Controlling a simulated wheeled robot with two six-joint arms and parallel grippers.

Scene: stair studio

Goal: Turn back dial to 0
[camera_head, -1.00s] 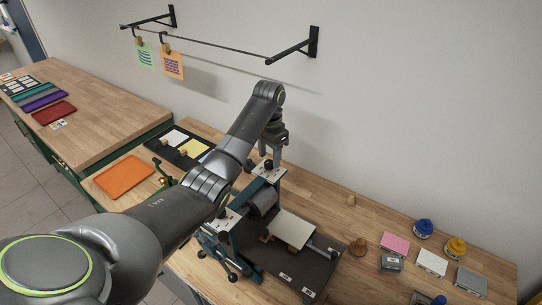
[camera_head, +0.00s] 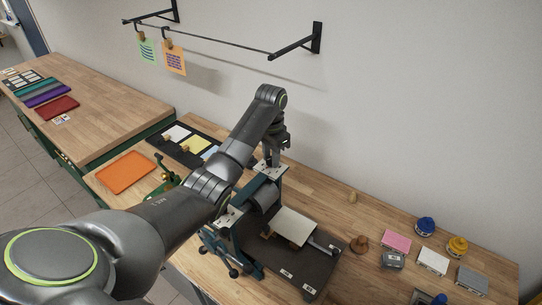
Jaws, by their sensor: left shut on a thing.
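A press (camera_head: 241,238) with dark teal side frames and a roller (camera_head: 264,197) stands on the wooden bench. A pale plate (camera_head: 293,227) lies on its dark bed. The back dial sits on top of the press's far side plate (camera_head: 272,171); it is mostly hidden under the gripper and its reading is too small to tell. My left gripper (camera_head: 271,157) points down over that plate, shut on the back dial. The front top plate (camera_head: 228,218) is partly behind my left arm. My right gripper is not in view.
An orange tray (camera_head: 125,172) and a dark board with cards (camera_head: 197,146) lie left of the press. Ink jars (camera_head: 425,226), a pink pad (camera_head: 397,240) and grey blocks stand on the right. A wall rack (camera_head: 222,40) holds hanging cards.

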